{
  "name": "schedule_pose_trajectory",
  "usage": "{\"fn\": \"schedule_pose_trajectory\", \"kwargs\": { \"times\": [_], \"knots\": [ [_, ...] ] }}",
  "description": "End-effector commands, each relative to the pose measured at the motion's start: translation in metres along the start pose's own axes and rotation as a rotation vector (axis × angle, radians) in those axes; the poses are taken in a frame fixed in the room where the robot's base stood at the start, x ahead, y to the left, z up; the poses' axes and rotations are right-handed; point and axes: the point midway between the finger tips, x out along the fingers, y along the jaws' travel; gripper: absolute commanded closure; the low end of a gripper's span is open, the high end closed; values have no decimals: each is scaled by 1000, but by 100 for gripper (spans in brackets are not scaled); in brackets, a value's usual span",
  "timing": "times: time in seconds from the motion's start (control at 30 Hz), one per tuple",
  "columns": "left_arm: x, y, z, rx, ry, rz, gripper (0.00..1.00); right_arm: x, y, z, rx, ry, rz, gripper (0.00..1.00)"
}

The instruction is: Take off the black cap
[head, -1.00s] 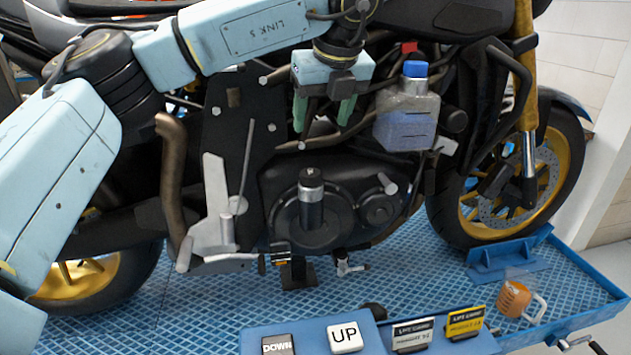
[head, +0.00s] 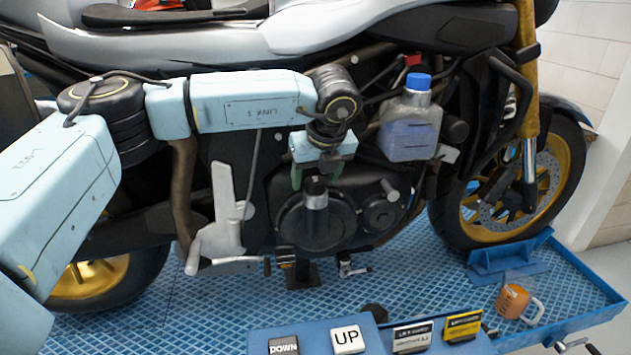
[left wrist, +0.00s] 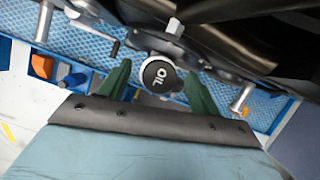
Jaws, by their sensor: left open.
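The black cap (head: 315,185) sits on top of a silver upright neck (head: 315,202) on the motorcycle's dark engine cover. In the left wrist view the cap (left wrist: 157,74) is a round black disc marked OIL. My left gripper (head: 316,175) is directly above the cap, pointing down. Its green fingers are open. In the left wrist view one finger is on each side of the cap, with a visible gap to each. How deep the fingertips are beside the cap is hard to tell. My right gripper is in neither view.
A translucent bottle (head: 408,132) with a blue cap (head: 418,82) is close right of my left gripper. A silver bracket (head: 228,205) stands left of the neck. DOWN (head: 283,345) and UP (head: 347,339) buttons are in front.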

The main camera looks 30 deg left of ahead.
Motion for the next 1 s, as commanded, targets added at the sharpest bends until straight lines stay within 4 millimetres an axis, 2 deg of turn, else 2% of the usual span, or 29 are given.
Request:
{"fn": "schedule_pose_trajectory", "kwargs": {
  "times": [0.13,0.17,0.6,0.87,1.0],
  "knots": [
    [0,0,0,0,0,0,37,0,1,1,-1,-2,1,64],
    [0,0,0,0,0,0,40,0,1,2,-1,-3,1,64],
    [0,0,0,0,-1,0,96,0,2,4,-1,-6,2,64],
    [-4,0,2,-1,-2,0,96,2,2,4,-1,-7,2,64],
    [-20,-1,9,-2,-3,-3,96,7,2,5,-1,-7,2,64]
  ]
}}
